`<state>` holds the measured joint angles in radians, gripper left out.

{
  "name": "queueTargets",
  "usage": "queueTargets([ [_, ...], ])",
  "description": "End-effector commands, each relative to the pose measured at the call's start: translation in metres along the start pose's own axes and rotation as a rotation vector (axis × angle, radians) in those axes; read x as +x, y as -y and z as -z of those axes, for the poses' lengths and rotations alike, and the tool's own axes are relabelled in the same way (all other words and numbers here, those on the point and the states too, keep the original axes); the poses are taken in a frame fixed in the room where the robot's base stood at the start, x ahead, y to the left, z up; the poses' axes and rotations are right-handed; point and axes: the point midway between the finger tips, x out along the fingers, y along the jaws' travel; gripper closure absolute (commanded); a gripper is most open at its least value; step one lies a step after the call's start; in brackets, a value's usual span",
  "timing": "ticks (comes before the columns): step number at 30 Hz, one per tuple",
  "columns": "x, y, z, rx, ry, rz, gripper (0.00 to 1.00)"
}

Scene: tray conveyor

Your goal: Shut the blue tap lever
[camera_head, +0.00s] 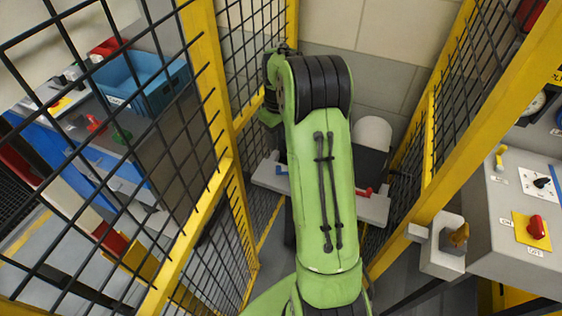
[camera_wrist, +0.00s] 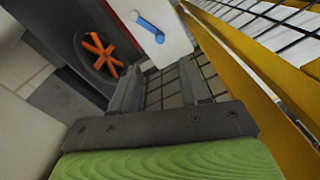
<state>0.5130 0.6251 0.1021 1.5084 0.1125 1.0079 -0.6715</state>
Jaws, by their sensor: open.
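The blue tap lever (camera_wrist: 150,27) is on a white panel (camera_wrist: 172,45) at the top of the wrist view. My gripper (camera_wrist: 158,78) is open and empty in the wrist view. Its two grey fingers point toward the panel and appear apart from the lever. The gripper is hidden in the head view.
A red lever (camera_head: 365,192) sits on the same bar, right of my arm. An orange handwheel (camera_wrist: 100,54) is left of the blue lever. Yellow-framed mesh fences (camera_head: 222,125) stand close on both sides. A control box with a red knob (camera_head: 537,227) is at right.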

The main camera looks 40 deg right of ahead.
Motion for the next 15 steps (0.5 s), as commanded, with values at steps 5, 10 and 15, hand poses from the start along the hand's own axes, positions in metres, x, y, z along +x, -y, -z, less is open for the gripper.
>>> queueTargets([
  [5, 0.051, 0.001, -0.001, 0.000, 0.004, 0.004, 0.54],
  [10, 0.092, 0.001, -0.001, 0.001, 0.003, 0.003, 0.54],
  [15, 0.119, 0.001, 0.000, 0.001, 0.001, 0.002, 0.54],
])
